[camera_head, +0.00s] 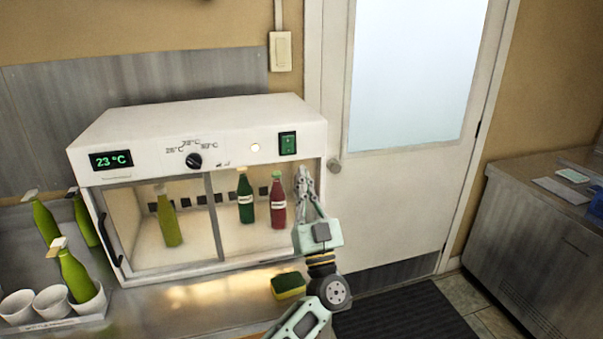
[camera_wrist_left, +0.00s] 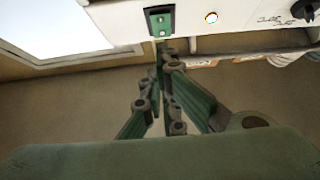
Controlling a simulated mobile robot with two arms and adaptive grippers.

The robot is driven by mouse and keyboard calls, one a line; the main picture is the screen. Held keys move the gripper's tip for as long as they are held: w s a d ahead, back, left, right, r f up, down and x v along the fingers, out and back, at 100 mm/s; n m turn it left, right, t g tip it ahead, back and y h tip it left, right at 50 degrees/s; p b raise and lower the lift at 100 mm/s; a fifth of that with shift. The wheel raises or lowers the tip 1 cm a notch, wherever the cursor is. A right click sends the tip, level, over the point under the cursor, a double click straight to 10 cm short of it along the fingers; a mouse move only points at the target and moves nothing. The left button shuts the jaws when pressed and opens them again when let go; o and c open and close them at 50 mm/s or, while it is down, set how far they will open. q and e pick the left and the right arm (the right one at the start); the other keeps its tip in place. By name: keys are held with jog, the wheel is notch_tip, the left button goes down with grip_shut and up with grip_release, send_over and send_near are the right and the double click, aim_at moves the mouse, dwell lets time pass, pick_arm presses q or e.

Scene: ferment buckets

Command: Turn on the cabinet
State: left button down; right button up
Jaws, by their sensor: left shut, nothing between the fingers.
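The white cabinet (camera_head: 210,128) stands on the metal counter with its display (camera_head: 111,160) lit at 23 °C. A round black dial (camera_head: 194,160), a glowing lamp (camera_head: 255,147) and a green rocker switch (camera_head: 288,143) are on its front panel. The inside looks lit. My left gripper (camera_head: 302,172) is shut and empty, its tips just below and right of the switch. In the left wrist view, the switch (camera_wrist_left: 160,21) is just beyond the fingertips (camera_wrist_left: 163,50); I cannot tell whether they touch. My right gripper is not in view.
Bottles stand inside the cabinet, among them a red one (camera_head: 278,200) near my gripper. A sponge (camera_head: 288,286) lies on the counter (camera_head: 200,305). White cups (camera_head: 52,301) and green bottles (camera_head: 76,275) are at the left. A door (camera_head: 390,185) is behind at the right.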

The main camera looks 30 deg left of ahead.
pick_arm(q)
notch_tip(320, 180, down, 6)
jog(key=s+d+b, duration=0.2)
jog(key=shift+s+d, duration=0.15)
jog(key=shift+d, duration=0.15)
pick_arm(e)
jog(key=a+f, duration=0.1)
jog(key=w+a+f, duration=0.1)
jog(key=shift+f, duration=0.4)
pick_arm(q)
jog(key=shift+d, duration=0.1)
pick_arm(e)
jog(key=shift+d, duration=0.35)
